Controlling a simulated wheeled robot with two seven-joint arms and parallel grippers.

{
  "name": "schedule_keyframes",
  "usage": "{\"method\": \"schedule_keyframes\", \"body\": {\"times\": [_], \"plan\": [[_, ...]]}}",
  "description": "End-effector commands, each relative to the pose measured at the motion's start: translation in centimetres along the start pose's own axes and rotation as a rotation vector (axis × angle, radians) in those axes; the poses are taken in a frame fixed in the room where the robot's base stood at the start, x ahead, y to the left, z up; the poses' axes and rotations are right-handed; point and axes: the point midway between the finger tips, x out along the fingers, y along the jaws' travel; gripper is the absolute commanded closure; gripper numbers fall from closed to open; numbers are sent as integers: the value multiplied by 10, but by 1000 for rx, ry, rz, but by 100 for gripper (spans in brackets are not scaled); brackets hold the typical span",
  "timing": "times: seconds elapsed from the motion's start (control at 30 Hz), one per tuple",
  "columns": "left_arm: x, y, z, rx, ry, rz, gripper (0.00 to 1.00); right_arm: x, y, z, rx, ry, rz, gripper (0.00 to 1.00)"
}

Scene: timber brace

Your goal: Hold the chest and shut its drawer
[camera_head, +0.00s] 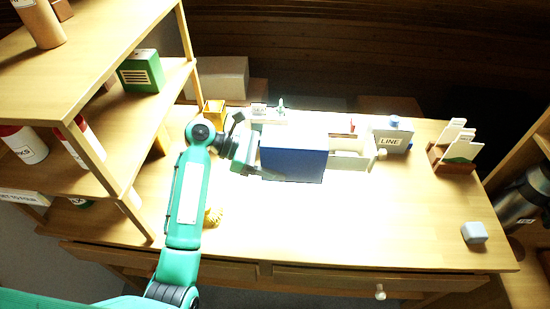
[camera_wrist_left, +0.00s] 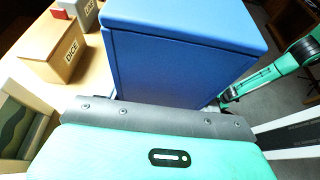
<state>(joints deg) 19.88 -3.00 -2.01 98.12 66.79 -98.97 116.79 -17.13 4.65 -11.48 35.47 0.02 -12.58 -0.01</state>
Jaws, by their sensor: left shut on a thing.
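The blue chest (camera_head: 293,158) stands on the table, and its top and near side also show in the left wrist view (camera_wrist_left: 180,65). Its pale drawer (camera_head: 350,160) stands out to the right, clearly open, with a cream knob (camera_head: 381,155) on its front. My left gripper (camera_head: 247,150) is at the chest's left end and shut on it; the fingertips are partly hidden. In the left wrist view the chest lies close beyond the gripper's edge. My right gripper does not show in the head view.
A grey box marked LINE (camera_head: 392,141) stands close behind the drawer's knob. A card holder (camera_head: 452,160) and a pale blue block (camera_head: 474,233) are at the right. A yellow ribbed thing (camera_head: 213,217) lies beside my left arm. The table's front middle is clear.

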Motion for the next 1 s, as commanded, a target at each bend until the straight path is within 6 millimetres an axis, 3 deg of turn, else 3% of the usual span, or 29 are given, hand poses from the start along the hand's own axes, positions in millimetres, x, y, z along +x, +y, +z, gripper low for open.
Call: {"method": "schedule_keyframes", "body": {"times": [1.0], "plan": [[24,0,-57,0,-1,1,63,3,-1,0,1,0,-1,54]]}}
